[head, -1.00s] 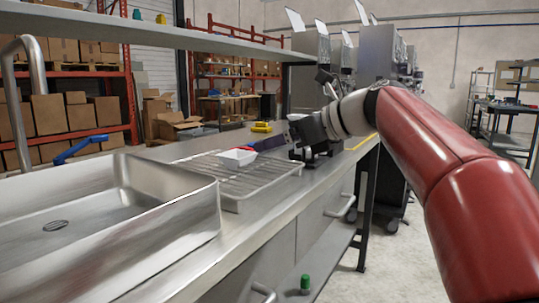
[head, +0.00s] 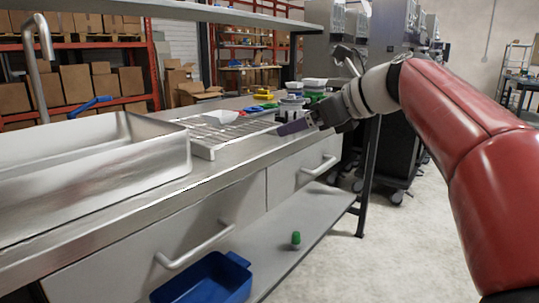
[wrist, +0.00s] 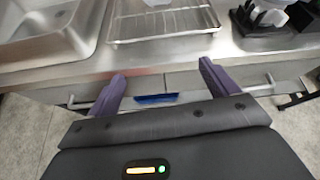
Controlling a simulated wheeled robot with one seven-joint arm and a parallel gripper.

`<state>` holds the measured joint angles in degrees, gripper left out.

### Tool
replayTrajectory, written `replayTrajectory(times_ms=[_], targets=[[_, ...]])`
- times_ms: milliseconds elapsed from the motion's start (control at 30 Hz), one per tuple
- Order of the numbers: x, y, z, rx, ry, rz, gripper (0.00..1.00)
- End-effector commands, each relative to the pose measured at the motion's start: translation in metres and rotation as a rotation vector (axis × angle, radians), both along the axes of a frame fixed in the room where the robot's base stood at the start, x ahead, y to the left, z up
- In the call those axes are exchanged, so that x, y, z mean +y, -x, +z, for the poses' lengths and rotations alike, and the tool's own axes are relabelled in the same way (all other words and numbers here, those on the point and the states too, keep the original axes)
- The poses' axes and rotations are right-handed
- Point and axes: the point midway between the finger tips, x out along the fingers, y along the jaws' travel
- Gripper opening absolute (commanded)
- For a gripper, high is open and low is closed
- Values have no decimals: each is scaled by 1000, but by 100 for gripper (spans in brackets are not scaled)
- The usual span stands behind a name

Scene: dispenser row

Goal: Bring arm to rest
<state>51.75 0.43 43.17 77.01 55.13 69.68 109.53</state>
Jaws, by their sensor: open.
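My gripper (head: 297,124) is at the front edge of the steel counter (head: 200,178), beside the right end of the wire rack (head: 215,138). In the wrist view the gripper (wrist: 162,86) has its two purple fingers spread wide with nothing between them. My red arm comes in from the right in the head view.
A steel sink (head: 100,160) with a tap (head: 38,62) is at left. Small coloured items, including a yellow one (head: 263,95), sit behind the rack. A blue bin (head: 207,280) and green-capped item (head: 296,239) are below. Floor at right is clear.

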Motion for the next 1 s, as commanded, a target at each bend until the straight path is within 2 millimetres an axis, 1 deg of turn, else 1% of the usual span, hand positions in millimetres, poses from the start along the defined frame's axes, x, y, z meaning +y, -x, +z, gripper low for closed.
replayTrajectory(times_ms=[167,267,367,467,567,633,667,700,767,800,900,1000], targets=[[10,10,-29,-45,163,42,86],[16,19,-50,-80,286,83,86],[19,33,-74,-126,435,143,86],[18,52,-100,-178,607,225,86],[13,80,-131,-244,816,350,86],[3,107,-155,-304,992,478,86],[-2,121,-166,-334,1072,544,86],[-11,140,-181,-374,1174,640,86],[-26,167,-203,-436,1314,794,86],[-36,184,-217,-477,1394,901,86],[-57,220,-249,-577,1546,1154,86],[-73,245,-276,-664,1635,1360,86]])
